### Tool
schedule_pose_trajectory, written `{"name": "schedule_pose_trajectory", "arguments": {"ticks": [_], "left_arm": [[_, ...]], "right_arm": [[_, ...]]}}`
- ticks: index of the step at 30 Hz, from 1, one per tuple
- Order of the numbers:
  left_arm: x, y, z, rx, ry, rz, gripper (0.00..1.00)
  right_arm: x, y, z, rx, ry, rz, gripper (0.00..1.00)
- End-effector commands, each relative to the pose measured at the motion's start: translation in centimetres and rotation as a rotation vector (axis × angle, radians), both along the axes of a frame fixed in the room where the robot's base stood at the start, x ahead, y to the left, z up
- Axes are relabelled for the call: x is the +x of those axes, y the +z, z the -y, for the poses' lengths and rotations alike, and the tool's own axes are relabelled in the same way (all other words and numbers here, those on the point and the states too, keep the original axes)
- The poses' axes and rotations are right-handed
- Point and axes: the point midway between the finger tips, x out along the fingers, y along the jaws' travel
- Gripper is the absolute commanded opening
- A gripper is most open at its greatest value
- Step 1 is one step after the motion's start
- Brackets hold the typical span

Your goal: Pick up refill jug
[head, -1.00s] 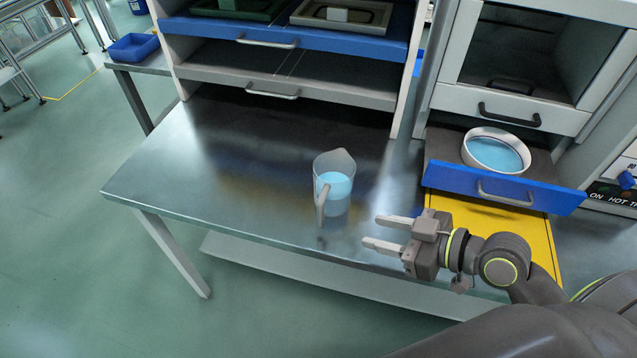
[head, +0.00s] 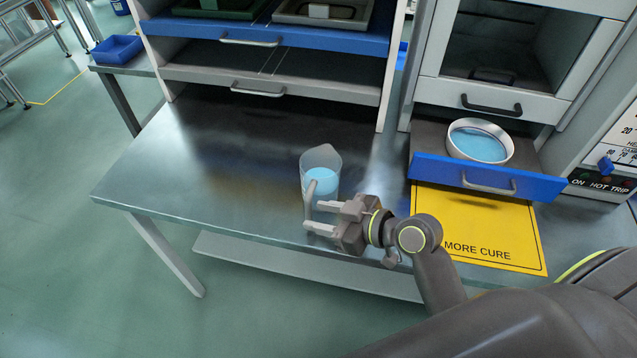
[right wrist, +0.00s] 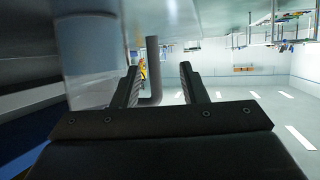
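The refill jug (head: 321,172) is a clear, upright jug of light blue liquid on the metal bench (head: 230,190). Its handle (head: 309,196) faces the front of the bench. My right gripper (head: 312,216) is open, with its fingertips close by the handle. In the right wrist view, the handle (right wrist: 153,68) shows as a dark bar between the two open fingers (right wrist: 160,85), with the pale jug body (right wrist: 88,50) at the left. I cannot tell whether a finger touches it. My left gripper is not in view.
An open blue-fronted drawer (head: 485,178) at the right holds a white round dish (head: 480,142) of blue liquid. A yellow sign (head: 475,225) is below it. A shelf unit (head: 270,75) stands behind the jug. The bench left of the jug is clear.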

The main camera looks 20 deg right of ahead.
Motion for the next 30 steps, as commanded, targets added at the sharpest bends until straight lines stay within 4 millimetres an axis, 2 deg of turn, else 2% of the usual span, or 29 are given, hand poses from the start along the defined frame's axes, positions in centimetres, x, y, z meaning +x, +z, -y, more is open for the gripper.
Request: {"name": "schedule_pose_trajectory", "arguments": {"ticks": [5, 10, 15, 26, 30], "left_arm": [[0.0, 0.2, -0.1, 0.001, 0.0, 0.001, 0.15], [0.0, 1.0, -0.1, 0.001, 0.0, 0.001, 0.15], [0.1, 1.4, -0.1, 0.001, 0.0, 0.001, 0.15], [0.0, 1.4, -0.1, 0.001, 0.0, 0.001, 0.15], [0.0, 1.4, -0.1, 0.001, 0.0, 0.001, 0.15]], "right_arm": [[0.6, -0.2, -0.5, -0.001, 0.0, 0.001, 0.39], [2.4, -0.3, -1.4, 0.003, 0.001, 0.0, 0.39], [4.1, -1.2, -2.6, 0.002, 0.0, -0.002, 0.39], [4.7, -1.6, -3.1, -0.001, 0.0, 0.0, 0.39], [4.7, -1.6, -3.1, -0.001, 0.0, -0.001, 0.2]]}}
